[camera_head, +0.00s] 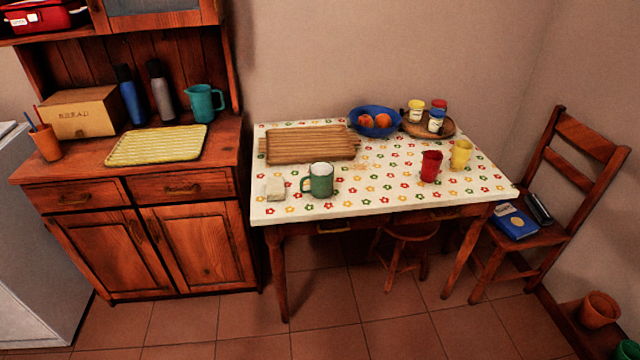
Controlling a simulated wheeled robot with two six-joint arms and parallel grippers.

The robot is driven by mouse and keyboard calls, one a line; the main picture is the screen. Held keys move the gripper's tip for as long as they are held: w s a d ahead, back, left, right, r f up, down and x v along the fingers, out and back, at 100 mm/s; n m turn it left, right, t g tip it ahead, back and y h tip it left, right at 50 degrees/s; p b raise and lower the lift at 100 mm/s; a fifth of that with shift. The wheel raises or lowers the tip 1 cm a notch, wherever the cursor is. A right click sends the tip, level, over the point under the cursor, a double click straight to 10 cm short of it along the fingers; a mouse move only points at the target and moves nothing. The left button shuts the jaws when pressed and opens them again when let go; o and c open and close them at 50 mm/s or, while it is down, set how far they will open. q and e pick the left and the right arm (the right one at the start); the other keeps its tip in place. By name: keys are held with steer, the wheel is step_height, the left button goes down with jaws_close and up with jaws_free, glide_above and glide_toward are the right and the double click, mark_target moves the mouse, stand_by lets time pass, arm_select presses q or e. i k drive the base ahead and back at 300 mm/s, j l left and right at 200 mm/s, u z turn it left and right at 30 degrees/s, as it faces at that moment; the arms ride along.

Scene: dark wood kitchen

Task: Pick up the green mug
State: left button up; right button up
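The green mug (321,182) stands upright on the table with the flowered cloth (390,204), near its front left part. Its rim and inside look pale, and its handle points left. Neither of my grippers shows in the head view, so nothing is seen touching the mug.
A pale block (275,188) sits just left of the mug. A wooden board (310,145) lies behind it. A red cup (431,165) and a yellow cup (461,154) stand to the right. A stool (408,232) is partly under the table. A chair (545,236) stands at right.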

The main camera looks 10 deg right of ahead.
mark_target(317, 182)
steer(key=i+l, duration=0.2)
steer(key=l, duration=0.15)
steer(key=i+l, duration=0.15)
steer(key=l, duration=0.15)
steer(key=i+l, duration=0.2)
steer(key=l, duration=0.15)
steer(key=i+l+u, duration=0.1)
steer(key=l, duration=0.25)
steer(key=i+l, duration=0.25)
steer(key=l, duration=0.1)
